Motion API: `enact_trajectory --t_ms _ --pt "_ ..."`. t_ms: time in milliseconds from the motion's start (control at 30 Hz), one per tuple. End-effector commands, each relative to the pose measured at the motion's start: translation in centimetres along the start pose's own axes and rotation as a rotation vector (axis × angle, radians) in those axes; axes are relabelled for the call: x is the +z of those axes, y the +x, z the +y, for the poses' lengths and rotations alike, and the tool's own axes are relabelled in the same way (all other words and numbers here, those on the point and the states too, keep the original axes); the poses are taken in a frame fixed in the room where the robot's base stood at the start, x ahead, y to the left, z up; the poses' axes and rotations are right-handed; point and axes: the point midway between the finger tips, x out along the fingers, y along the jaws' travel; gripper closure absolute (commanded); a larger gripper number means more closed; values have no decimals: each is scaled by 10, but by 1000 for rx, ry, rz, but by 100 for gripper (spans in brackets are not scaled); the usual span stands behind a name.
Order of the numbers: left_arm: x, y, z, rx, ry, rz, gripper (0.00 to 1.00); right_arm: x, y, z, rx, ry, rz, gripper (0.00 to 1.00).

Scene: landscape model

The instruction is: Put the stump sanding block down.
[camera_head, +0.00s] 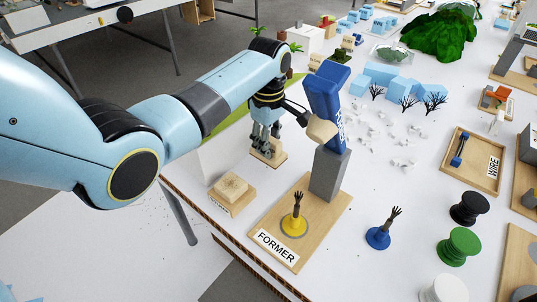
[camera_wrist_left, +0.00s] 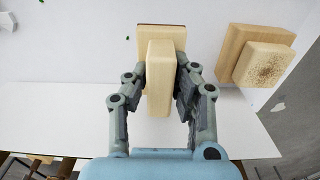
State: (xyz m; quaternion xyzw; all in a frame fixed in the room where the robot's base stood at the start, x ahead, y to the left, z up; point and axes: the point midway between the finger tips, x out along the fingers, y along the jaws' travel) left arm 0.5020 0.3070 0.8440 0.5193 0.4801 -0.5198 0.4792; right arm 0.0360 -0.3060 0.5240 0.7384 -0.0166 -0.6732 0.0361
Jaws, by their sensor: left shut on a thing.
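The stump sanding block (camera_head: 268,156) is pale wood, a narrow upright grip on a wider base. In the head view it is low near the table's left edge, partly covered by the fingers. My left gripper (camera_head: 265,137) reaches down from above and is shut on it. In the left wrist view the fingers (camera_wrist_left: 164,92) stand on both sides of the block's grip (camera_wrist_left: 160,70), with its base (camera_wrist_left: 143,40) beyond. I cannot tell whether the base touches the table. My right gripper is not in view.
A square wooden block with a rough round top (camera_head: 232,189) stands close by, nearer the front edge. The FORMER board (camera_head: 316,228) holds a yellow-based wire tree (camera_head: 293,224) and a grey post (camera_head: 327,174) with a blue tool (camera_head: 325,92). White table shows around the block.

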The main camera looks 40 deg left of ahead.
Motion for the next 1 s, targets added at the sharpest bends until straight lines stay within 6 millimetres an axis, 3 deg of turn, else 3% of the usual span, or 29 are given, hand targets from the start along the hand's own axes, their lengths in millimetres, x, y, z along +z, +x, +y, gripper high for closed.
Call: enact_trajectory --t_ms 233,633,667,800,1000 --pt "0 34 0 -2 -1 -1 100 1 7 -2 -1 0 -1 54" --pt "0 39 0 0 -1 0 100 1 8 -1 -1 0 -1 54" --pt "0 39 0 0 -1 0 74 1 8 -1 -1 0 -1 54" --pt "0 39 0 0 -1 0 56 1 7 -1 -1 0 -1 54" --pt "0 39 0 0 -1 0 53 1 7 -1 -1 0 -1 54"
